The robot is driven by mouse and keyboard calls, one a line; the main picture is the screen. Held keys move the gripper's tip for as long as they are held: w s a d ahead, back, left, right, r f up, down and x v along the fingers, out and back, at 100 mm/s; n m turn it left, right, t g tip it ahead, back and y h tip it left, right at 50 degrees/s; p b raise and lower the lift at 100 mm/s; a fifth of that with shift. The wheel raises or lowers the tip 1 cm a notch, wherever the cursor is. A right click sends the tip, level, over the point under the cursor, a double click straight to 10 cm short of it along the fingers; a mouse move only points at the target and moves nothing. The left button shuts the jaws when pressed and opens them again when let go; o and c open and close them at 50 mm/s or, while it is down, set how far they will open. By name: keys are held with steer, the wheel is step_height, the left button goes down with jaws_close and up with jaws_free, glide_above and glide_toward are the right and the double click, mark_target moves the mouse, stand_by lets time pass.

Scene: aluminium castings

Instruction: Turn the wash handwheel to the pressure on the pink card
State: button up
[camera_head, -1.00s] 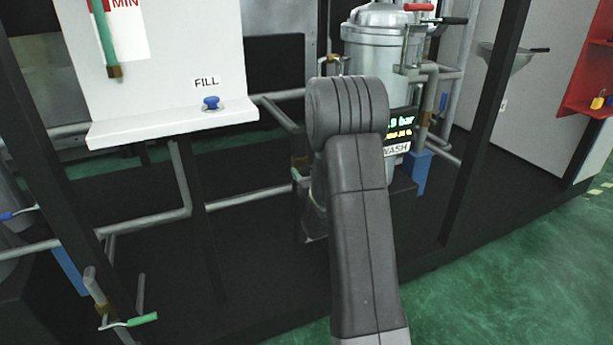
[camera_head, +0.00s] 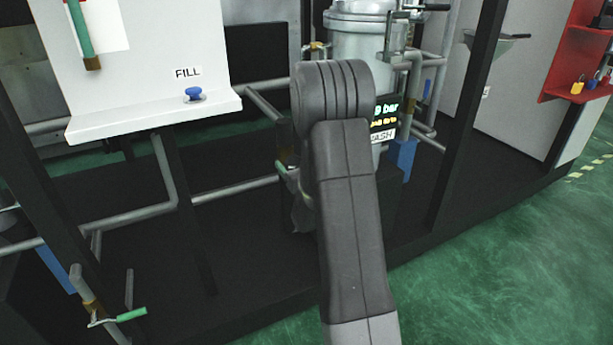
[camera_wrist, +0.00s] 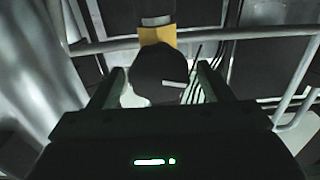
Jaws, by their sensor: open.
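In the wrist view a dark round knob or wheel (camera_wrist: 160,72) with a short white mark on it sits between the fingers of my gripper (camera_wrist: 161,80). It looks like the wash handwheel, but its rim is blurred and dark. The fingers are open, one on each side of it; I cannot tell whether they touch it. In the head view my own arm hides the handwheel and my gripper. A WASH label (camera_head: 382,136) sits below a display (camera_head: 385,112) whose "bar" reading is partly covered by my arm. No pink card shows in either view.
A grey pipe (camera_wrist: 95,46) and a yellow fitting (camera_wrist: 158,36) lie behind the round part. In the head view stand a steel vessel (camera_head: 362,42), a white panel with a blue FILL knob (camera_head: 194,94), and dark frame posts (camera_head: 468,120). Green floor (camera_head: 490,240) is open at lower right.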

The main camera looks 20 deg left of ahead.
steer(key=p+v, duration=0.1)
steer(key=v, duration=1.1)
steer(key=shift+p, duration=0.3)
steer(key=shift+a, duration=0.1)
steer(key=b+x, duration=0.2)
steer(key=x, duration=1.1)
steer(key=shift+w, duration=0.15)
steer(key=shift+w+a, duration=0.15)
steer(key=shift+a, duration=0.05)
steer(key=shift+n, duration=0.3)
